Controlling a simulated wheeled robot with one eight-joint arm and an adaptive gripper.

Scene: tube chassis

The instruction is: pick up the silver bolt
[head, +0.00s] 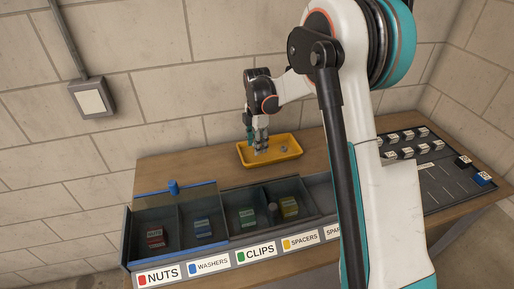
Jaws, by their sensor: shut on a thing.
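The yellow tray (292,143) lies on the wooden bench behind the row of bins. My gripper (261,151) points down into the left half of the tray. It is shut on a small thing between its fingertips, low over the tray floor. The fingers mostly hide that thing, and I cannot tell whether it is the silver bolt. A small grey metal piece (284,149) lies in the tray to the right of the fingers, apart from them. It is too small for me to name.
Dark open bins with labels such as nuts (160,275) and clips (257,252) line the front. A blue-edged lid with a blue knob (174,187) is at the left bins. A dark panel (440,185) with small blocks stands right. A block wall rises behind.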

